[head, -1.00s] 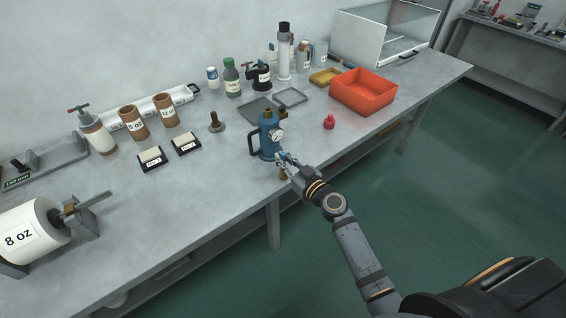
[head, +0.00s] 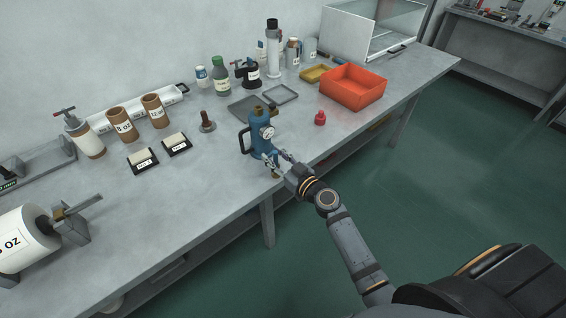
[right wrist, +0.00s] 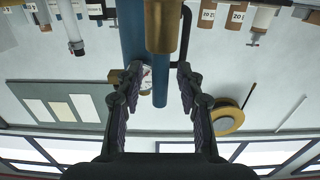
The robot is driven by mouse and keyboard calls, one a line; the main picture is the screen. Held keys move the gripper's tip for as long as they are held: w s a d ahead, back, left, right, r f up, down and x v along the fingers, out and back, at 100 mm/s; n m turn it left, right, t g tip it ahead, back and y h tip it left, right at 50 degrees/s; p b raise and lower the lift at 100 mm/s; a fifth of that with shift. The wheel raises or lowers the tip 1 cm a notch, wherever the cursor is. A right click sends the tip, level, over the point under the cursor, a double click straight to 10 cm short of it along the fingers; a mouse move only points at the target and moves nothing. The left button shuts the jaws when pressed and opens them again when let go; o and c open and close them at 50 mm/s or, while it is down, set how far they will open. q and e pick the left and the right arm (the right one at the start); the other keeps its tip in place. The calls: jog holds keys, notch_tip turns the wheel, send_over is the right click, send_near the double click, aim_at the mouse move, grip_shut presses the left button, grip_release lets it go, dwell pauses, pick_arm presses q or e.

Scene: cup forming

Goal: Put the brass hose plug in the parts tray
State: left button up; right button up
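A small brass piece, likely the hose plug (head: 275,172), shows just below my right gripper (head: 276,156) at the table's front edge. In the right wrist view a brass cylinder (right wrist: 162,28) lies in line with the gap between the fingertips (right wrist: 158,72), close to them. The fingers are spread, and I see no contact with it. A blue vessel with a gauge (head: 261,140) stands right behind the gripper. An open orange-red bin (head: 352,99) stands to the right; a shallow grey tray (head: 281,101) lies behind the vessel. No label shows which is the parts tray. My left gripper is out of view.
A red knob-like piece (head: 320,118) stands between the vessel and the orange-red bin. Brown cups (head: 122,125) and white pads (head: 143,160) are at left. The table's front edge runs under my right arm.

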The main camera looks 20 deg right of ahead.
jog(key=b+v, duration=0.5)
jog(key=v, duration=0.7)
jog(key=d+f+m+g+h, duration=0.15)
jog(key=d+f, duration=0.25)
jog(key=f, duration=0.5)
jog(key=d+f+g+h, duration=0.2)
jog(key=d+f, duration=0.2)
jog(key=f, duration=0.5)
jog(key=s+d+f+m+g+h, duration=0.15)
jog(key=s+f, duration=0.25)
jog(key=f, duration=0.5)
jog(key=s+d+f+g+h, duration=0.1)
jog(key=s+d+f+g, duration=0.3)
jog(key=f, duration=0.6)
jog(key=s+a+f+g, duration=0.3)
jog(key=s+f, duration=0.6)
jog(key=s, duration=0.5)
jog(key=s+a+f+g, duration=0.3)
jog(key=s+f, duration=0.7)
jog(key=s, duration=0.4)
jog(key=shift+s+a+m+g+h, duration=0.25)
jog(key=shift+m+g+h, duration=0.05)
jog(key=shift+h, duration=0.1)
jog(key=shift+o, duration=0.8)
jog(key=shift+s, duration=0.1)
jog(key=shift+o, duration=1)
